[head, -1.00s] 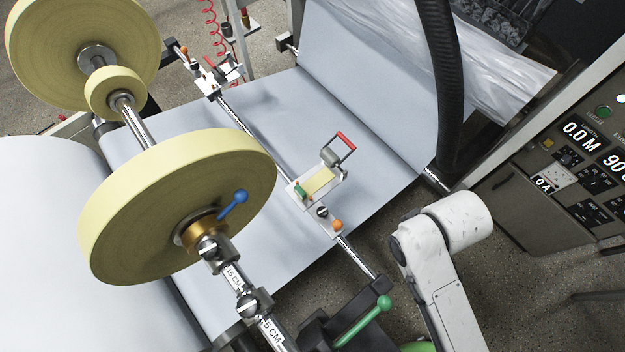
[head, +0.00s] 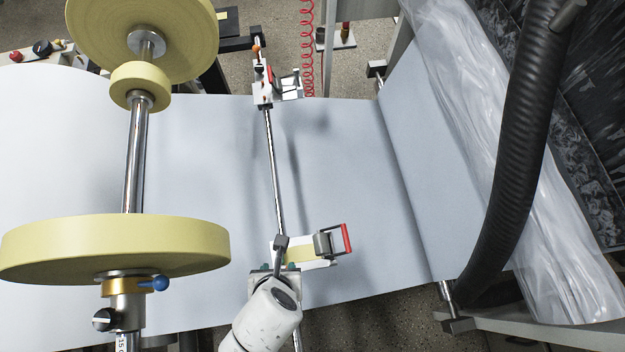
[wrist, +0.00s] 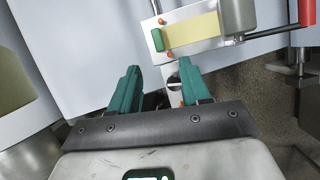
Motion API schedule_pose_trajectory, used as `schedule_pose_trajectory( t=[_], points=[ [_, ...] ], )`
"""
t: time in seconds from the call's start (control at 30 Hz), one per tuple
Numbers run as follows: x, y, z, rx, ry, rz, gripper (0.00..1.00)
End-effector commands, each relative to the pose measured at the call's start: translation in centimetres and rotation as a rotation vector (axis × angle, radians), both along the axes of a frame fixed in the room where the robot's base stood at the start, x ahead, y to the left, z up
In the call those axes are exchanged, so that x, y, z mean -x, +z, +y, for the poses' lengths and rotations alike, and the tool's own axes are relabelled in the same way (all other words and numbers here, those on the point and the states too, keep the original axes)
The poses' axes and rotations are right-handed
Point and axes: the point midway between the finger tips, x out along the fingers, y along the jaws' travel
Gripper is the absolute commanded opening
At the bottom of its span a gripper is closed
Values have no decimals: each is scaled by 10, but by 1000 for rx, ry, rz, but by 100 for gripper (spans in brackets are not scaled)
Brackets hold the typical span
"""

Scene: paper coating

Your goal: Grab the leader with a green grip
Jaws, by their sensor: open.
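The leader is a pale yellow strip (wrist: 192,30) with a green grip (wrist: 158,40) at its left end in the wrist view. It lies on a white plate with a grey roller at the other end. In the head view the strip (head: 300,254) shows just beyond my wrist, and its green grip is hidden there. My gripper (wrist: 157,82) is open and empty. Its two teal fingers point toward the plate, short of the green grip and apart from it. In the head view my gripper (head: 277,266) is mostly covered by my wrist.
The plate's holder is clamped on a metal rod (head: 274,180) over the pale paper web (head: 340,180). A red-handled lever (head: 346,238) stands at its right. A second holder (head: 265,92) sits farther along. Large yellow rolls (head: 115,245) are left; a black hose (head: 515,170) is right.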

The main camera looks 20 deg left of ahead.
Motion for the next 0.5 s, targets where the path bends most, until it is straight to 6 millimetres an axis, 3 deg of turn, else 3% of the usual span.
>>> schedule_pose_trajectory(
  t=[0.17, 0.5],
  points=[
    [10, -5, 14, 24, 127, -30, 47],
    [-6, -47, 22, 25, 127, -29, 47]
  ],
)
